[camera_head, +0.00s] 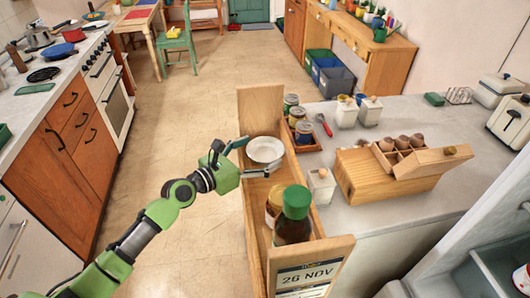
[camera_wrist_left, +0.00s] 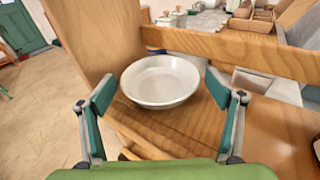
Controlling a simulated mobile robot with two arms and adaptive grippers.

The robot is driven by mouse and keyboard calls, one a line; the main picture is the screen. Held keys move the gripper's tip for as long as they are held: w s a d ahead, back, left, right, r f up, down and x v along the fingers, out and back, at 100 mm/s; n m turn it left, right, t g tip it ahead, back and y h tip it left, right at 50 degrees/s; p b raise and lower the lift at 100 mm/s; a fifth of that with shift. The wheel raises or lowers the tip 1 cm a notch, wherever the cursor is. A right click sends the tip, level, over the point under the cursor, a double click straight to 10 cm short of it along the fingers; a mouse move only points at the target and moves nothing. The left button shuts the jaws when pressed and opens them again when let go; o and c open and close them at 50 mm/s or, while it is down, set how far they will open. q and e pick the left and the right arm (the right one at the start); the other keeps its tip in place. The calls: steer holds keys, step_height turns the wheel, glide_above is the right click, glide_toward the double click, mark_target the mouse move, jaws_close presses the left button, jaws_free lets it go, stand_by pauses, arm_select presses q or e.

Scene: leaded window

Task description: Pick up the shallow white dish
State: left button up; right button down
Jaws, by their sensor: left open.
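The shallow white dish (camera_head: 265,150) sits inside an open wooden pull-out drawer (camera_head: 254,222), near its far end panel. It also shows in the left wrist view (camera_wrist_left: 160,82), upright and empty on the drawer's wooden floor. My left gripper (camera_head: 247,157) is at the drawer's left side, just left of the dish. In the left wrist view its two green-padded fingers (camera_wrist_left: 160,92) are spread wide, one on either side of the dish's near part. The gripper is open and holds nothing. My right gripper is in neither view.
A green-capped bottle (camera_head: 294,215) and a jar (camera_head: 273,206) stand in the drawer's nearer half. The drawer's low side rail (camera_wrist_left: 220,48) runs behind the dish. The counter right of it holds jars, canisters (camera_head: 346,112) and an egg box (camera_head: 398,152). Open floor lies left.

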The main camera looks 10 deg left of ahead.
arm_select(q)
steer(key=shift+x, duration=1.45)
steer(key=shift+a, duration=0.1)
steer(key=c, duration=1)
steer(key=shift+s, duration=0.1)
